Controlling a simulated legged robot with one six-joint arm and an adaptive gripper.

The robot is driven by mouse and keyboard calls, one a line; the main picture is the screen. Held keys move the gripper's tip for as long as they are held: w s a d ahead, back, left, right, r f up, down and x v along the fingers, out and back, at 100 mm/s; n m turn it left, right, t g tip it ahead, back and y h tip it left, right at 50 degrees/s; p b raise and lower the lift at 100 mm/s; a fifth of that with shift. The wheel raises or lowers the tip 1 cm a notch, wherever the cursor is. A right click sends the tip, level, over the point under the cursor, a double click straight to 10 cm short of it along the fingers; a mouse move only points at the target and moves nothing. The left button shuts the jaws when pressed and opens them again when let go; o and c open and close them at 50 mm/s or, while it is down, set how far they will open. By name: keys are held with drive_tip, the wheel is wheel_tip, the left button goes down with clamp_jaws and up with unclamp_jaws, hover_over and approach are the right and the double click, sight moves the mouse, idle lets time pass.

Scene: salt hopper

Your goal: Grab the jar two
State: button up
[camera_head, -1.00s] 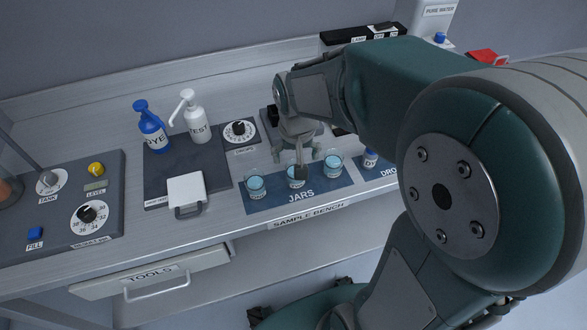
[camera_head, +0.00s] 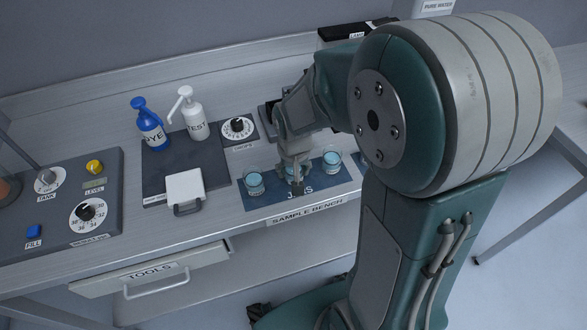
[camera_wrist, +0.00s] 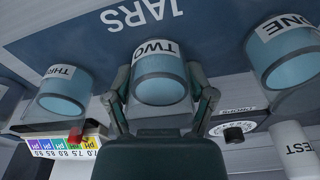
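Jar two (camera_wrist: 160,78) is a clear jar of light blue liquid labelled TWO, in the middle of the row on the blue JARS mat (camera_head: 262,203). In the wrist view my gripper (camera_wrist: 161,88) has one finger on each side of it, spread apart. The fingers are close to the jar's sides; I cannot tell whether either touches. In the head view my gripper (camera_head: 294,166) comes down over the middle jar and hides much of it. Jar one (camera_wrist: 288,58) and jar three (camera_wrist: 65,92) stand on either side.
A pH colour chart (camera_wrist: 62,147) shows in the wrist view. A blue DYE bottle (camera_head: 151,130), a white TEST bottle (camera_head: 194,118) and a white-topped device (camera_head: 185,186) stand left of the jars. The TOOLS drawer (camera_head: 150,272) is below the bench.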

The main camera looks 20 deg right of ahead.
drive_tip(key=shift+c, duration=1.1)
